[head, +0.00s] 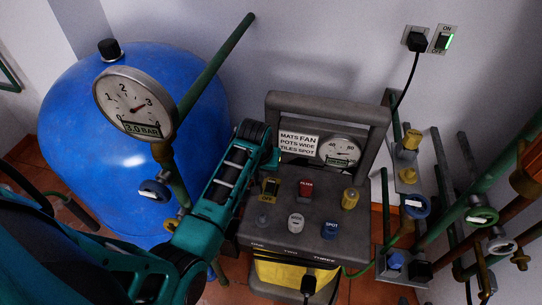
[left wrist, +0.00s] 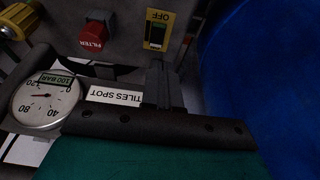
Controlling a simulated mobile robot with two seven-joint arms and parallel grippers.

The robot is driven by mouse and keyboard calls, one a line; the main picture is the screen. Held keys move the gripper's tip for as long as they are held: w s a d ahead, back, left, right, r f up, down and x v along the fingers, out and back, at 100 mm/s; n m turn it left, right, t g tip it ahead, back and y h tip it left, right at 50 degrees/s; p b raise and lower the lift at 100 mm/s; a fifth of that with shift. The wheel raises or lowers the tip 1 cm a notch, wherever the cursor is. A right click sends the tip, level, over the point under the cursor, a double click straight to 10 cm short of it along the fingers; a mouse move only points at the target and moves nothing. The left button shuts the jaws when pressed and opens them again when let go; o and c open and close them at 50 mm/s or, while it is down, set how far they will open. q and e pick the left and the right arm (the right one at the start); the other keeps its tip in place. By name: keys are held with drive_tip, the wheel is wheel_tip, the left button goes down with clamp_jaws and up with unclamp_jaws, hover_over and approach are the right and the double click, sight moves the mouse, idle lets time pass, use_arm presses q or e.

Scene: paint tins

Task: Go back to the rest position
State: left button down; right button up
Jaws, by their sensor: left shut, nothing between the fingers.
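My left gripper (head: 270,156) reaches in from the left in the head view, in front of the left side of the grey machine (head: 258,226). It is shut and empty, close to the machine's dark handle frame (head: 330,103). In the left wrist view its dark fingers (left wrist: 163,86) are together, beside the TILES SPOT label (left wrist: 114,96) and short of the yellow-framed switch (left wrist: 158,30), which shows OFF. Whether the fingers touch the machine, I cannot tell. My right gripper is in neither view.
A blue tank (head: 85,120) with a pressure gauge (head: 136,104) stands left, close to my arm. Pipes and valves (head: 482,215) crowd the right. A black cable (head: 407,80) hangs from the wall socket.

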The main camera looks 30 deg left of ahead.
use_arm(q)
drive_tip(key=s+d+f+m+t, duration=0.1)
drive_tip(key=s+f+m+t, duration=0.25)
drive_tip(key=s, duration=0.35)
drive_tip(key=s+d+r+m+t+h, duration=0.2)
drive_tip(key=s+d+r+t+h, duration=0.1)
drive_tip(key=s+d, duration=0.4)
drive_tip(key=s+t, duration=0.1)
drive_tip(key=s, duration=0.2)
